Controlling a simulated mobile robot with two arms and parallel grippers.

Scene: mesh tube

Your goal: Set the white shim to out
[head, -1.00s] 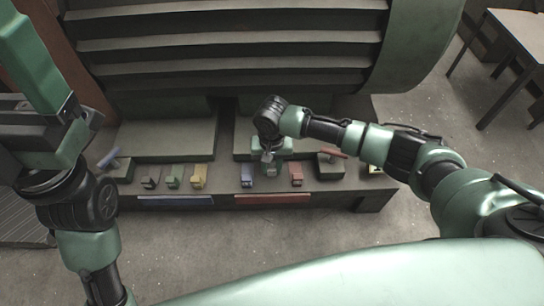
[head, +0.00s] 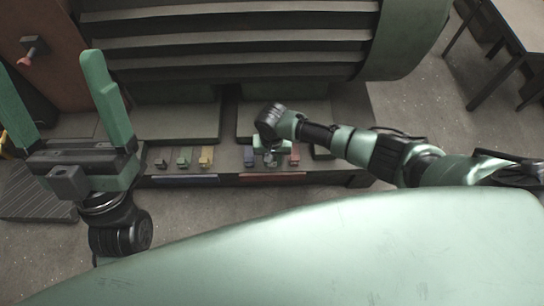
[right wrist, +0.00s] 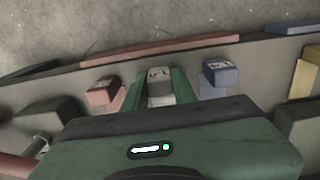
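The white shim (right wrist: 160,74) shows in the right wrist view as a pale, labelled block between my right gripper's fingers, with a red shim (right wrist: 103,91) to its left and a blue shim (right wrist: 220,72) to its right. My right gripper (right wrist: 157,88) has its fingers close together at the shim's sides and appears shut on it. In the head view, my right gripper (head: 270,156) points down at the shim row and hides the white shim. My left gripper (head: 48,64) is open and empty, fingers pointing up, at the left.
A dark, a green (head: 184,158) and a yellow shim (head: 206,156) stand left of the blue one. A red strip (head: 270,178) and a blue strip (head: 185,179) mark the bench front. A large slatted machine (head: 230,40) stands behind. A table (head: 515,35) is at top right.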

